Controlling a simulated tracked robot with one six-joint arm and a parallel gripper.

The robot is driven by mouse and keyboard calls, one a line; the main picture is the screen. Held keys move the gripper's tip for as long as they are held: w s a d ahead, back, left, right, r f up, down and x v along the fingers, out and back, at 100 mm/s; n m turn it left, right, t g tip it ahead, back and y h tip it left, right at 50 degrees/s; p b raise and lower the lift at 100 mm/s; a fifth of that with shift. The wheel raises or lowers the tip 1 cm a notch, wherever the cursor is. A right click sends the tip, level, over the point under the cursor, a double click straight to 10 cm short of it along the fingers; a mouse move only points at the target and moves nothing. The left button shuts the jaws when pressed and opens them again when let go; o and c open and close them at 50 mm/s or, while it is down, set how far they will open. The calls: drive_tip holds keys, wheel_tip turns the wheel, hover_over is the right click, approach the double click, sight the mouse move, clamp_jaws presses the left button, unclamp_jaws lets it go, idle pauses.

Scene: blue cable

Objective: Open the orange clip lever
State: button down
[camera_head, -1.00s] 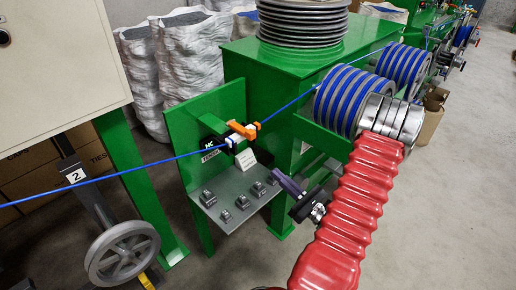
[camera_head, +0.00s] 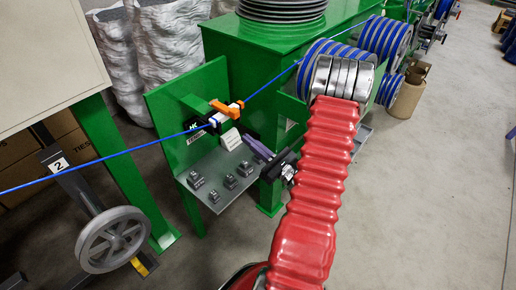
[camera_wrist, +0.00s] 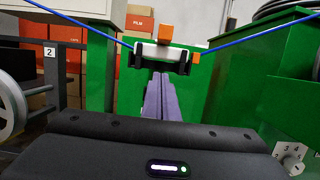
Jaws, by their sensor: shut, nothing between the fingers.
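The orange clip lever (camera_head: 226,109) sits on a small white and black clip (camera_head: 220,118) on the blue cable (camera_head: 110,155), in front of a green panel. In the wrist view the orange lever (camera_wrist: 165,34) stands up behind the white clip body (camera_wrist: 160,52), between black end brackets. My gripper (camera_head: 251,141) has purple fingers and is below and right of the clip in the head view. In the wrist view its fingertips (camera_wrist: 160,76) are together, pointing at the clip's middle, with nothing between them. They look just short of the clip; the exact gap is unclear.
Blue-and-grey reels (camera_head: 318,75) and a green cabinet (camera_head: 283,45) are behind. A grey wheel (camera_head: 113,240) is at the left. Open floor lies right.

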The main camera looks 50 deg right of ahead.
drive_tip(key=shift+w+r, duration=0.55)
drive_tip(key=shift+r, duration=0.25)
drive_tip(key=shift+w+r, duration=0.55)
drive_tip(key=shift+r, duration=0.25)
drive_tip(key=shift+w+r, duration=0.55)
drive_tip(key=shift+r, duration=0.25)
drive_tip(key=shift+r, duration=0.1)
drive_tip(key=shift+r, duration=0.2)
